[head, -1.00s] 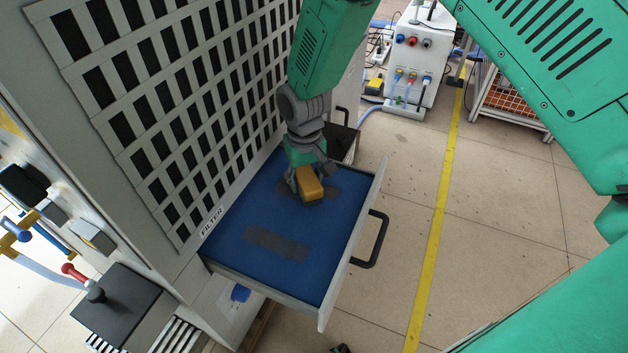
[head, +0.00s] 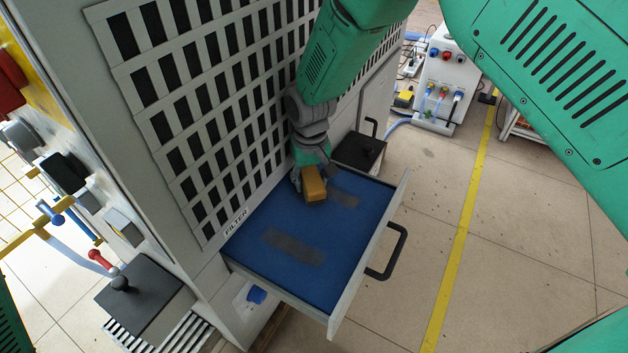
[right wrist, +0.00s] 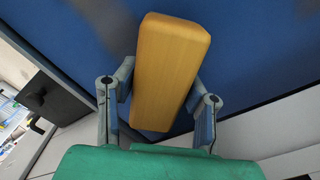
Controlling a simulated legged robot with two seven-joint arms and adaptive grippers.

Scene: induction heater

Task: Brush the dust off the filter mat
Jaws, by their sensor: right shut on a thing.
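The filter mat (head: 330,240) is a blue sheet in the pulled-out drawer marked FILTER. Two dark dust patches lie on it: one nearer the front (head: 292,247) and one farther back (head: 345,196). My right gripper (head: 302,180) is shut on a yellow-orange brush block (head: 314,185) over the mat's back left edge, left of the farther patch. In the right wrist view the brush (right wrist: 172,70) sits between the two fingers (right wrist: 160,85), with the blue mat behind it. Bristles are hidden, so contact with the mat cannot be told. My left gripper is not in view.
The slotted grey cabinet wall (head: 190,95) rises close on the left. The drawer has a black handle (head: 390,252) on its front panel. A black box (head: 358,152) stands behind the drawer. Open tiled floor (head: 510,260) lies to the right.

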